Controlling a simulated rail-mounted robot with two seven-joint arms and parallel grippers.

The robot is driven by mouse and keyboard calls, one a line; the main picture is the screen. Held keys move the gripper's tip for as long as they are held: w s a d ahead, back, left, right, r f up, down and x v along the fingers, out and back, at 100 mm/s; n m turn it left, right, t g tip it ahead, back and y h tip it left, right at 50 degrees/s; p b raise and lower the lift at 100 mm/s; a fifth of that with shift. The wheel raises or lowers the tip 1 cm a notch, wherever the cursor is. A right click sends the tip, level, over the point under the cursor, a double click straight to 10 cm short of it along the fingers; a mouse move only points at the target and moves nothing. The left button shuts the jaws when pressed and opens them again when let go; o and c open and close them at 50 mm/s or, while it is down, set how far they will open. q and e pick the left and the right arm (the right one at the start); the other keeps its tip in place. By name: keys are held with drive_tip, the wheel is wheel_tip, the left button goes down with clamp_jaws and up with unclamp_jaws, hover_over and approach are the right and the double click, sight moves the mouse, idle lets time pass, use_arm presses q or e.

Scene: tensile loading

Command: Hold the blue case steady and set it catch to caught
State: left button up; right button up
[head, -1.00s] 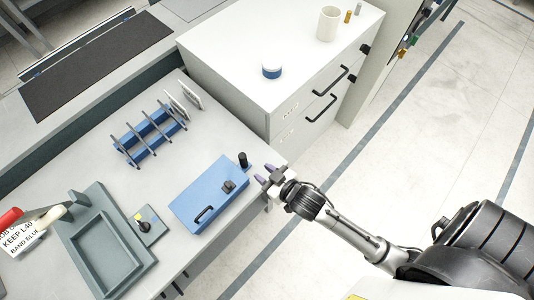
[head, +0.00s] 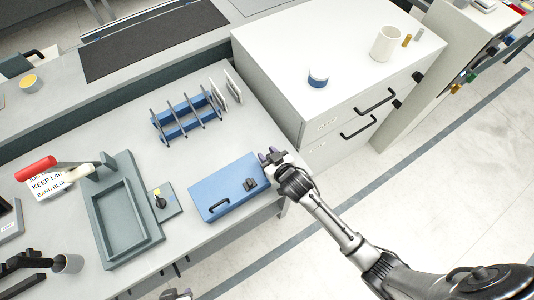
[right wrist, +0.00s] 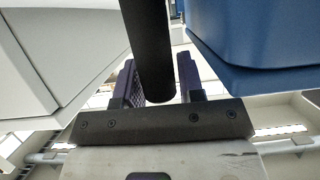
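The blue case (head: 224,190) lies closed on the bench, with a black handle (head: 220,206) and a dark catch (head: 250,184) on its top. I cannot tell the catch's setting. My right gripper (head: 270,157) is at the case's far right corner. In the right wrist view, its fingers (right wrist: 158,82) stand apart on either side of a black post (right wrist: 152,45); whether they touch it is unclear. The case (right wrist: 260,35) is just to the right there. What looks like part of my left gripper (head: 175,295) shows at the bottom edge; its fingers are cut off.
A small plate with a dark knob (head: 160,201) and a grey-green tray (head: 102,238) lie left of the case. A blue rack (head: 182,123) stands behind it. A white drawer cabinet (head: 285,60) is close beyond the right gripper.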

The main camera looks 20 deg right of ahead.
use_arm(q)
drive_tip(key=shift+a, duration=0.15)
use_arm(e)
drive_tip(key=shift+w+f, duration=0.1)
drive_tip(key=shift+w, duration=0.25)
drive_tip(key=shift+c, duration=0.3)
